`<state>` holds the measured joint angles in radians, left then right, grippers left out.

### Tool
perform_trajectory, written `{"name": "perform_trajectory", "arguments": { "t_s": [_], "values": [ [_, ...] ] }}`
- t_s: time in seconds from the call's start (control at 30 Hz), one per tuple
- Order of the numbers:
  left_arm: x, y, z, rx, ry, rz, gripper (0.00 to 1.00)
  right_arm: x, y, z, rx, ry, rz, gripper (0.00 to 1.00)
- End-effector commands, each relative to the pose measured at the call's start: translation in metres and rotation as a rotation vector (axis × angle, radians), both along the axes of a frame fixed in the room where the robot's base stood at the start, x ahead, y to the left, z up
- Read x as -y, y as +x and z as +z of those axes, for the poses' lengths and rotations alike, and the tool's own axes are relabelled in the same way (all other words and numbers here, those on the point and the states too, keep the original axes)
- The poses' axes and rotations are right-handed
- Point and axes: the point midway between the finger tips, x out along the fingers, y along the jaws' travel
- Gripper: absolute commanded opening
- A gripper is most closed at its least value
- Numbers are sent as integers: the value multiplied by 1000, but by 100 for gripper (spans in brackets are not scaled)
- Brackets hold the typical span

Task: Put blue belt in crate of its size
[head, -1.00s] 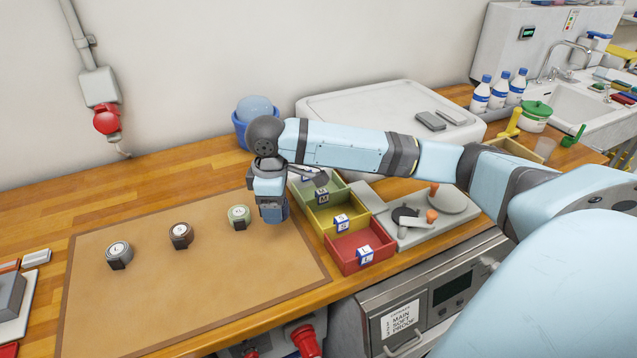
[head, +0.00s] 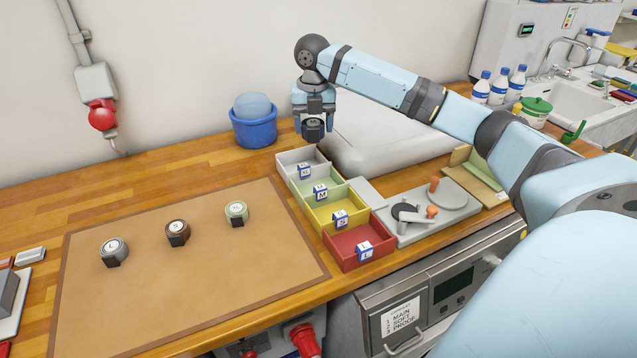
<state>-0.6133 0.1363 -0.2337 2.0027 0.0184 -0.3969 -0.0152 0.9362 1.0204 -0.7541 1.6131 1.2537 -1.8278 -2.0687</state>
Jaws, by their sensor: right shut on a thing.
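My right gripper (head: 314,122) is shut on a dark rolled belt, the blue belt (head: 313,131), and holds it in the air. It appears above the back end of the crate row; its size tag is not readable. The row has a grey-white crate (head: 289,158) at the back, its label too small to read, then a green crate (head: 343,182) marked M, a yellow crate (head: 320,214) that seems marked S, and a red crate (head: 345,262) that seems marked L. The crates look empty. My left gripper is not in view.
A grey belt (head: 114,248), a brown belt (head: 177,233) and a green belt (head: 236,211) lie rolled on the tan mat (head: 200,275). A blue bucket (head: 254,127) stands behind. A grey tray with tools (head: 455,213) sits right of the crates.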

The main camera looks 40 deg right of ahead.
Motion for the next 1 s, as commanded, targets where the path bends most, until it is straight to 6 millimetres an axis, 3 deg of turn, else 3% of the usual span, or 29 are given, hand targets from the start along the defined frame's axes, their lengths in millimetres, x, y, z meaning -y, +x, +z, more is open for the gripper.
{"name": "perform_trajectory", "arguments": {
  "t_s": [0.2,0.3,0.37,0.7,0.83,1.0],
  "values": [
    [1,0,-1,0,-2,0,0,17,2,9,1,0,164,38],
    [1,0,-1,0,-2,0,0,20,2,3,-2,0,188,38],
    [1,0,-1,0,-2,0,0,20,2,-8,-3,0,192,38],
    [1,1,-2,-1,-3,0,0,19,1,-96,-4,2,190,38],
    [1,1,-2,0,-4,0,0,19,2,-120,-2,0,191,38],
    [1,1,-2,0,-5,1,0,19,2,-133,0,-1,191,38]
  ]
}}
